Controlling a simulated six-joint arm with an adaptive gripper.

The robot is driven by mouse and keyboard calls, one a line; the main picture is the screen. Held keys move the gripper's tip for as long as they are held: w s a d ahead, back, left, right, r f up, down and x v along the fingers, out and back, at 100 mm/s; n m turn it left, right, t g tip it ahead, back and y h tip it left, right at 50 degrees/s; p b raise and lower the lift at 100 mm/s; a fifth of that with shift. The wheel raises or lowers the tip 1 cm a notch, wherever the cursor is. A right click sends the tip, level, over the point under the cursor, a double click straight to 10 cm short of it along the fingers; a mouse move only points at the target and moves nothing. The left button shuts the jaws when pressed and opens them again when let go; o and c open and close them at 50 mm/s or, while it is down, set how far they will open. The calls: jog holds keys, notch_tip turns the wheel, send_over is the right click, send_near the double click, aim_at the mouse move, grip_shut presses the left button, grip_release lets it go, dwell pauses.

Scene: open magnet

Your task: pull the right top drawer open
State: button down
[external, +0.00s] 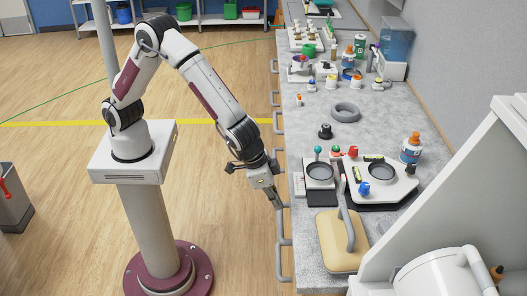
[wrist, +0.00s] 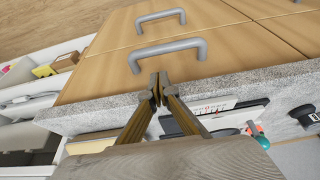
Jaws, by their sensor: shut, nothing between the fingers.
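The wooden drawer fronts (wrist: 110,79) sit under the grey countertop's edge. In the wrist view, the grey bar handle (wrist: 168,50) nearest the countertop is on a closed-looking front. A second handle (wrist: 160,15) shows beyond it. My gripper (wrist: 157,88) has its fingertips together, with nothing between them. The tips appear just beside the nearer handle, towards the countertop side; I cannot tell whether they touch it. In the external view my gripper (external: 277,203) points down at the counter's front edge, near a handle (external: 284,228). The drawer fronts are hidden from that view.
The speckled countertop (external: 313,118) holds trays, bottles and a grey ring. A beige block with a grey handle (external: 342,240) sits near the counter's front edge. White open compartments (wrist: 35,90) with small items show left in the wrist view. The wooden floor before the counter is clear.

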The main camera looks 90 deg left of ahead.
jog(key=x, duration=0.9)
jog(key=shift+f, duration=0.2)
jog(key=shift+w, duration=0.1)
dwell(0.5)
jog(key=s, duration=3.2)
jog(key=shift+r, duration=0.2)
jog(key=v, duration=0.9)
jog(key=shift+s+r, duration=0.15)
jog(key=shift+r, duration=0.1)
dwell(0.5)
jog(key=shift+m, duration=0.3)
dwell(0.5)
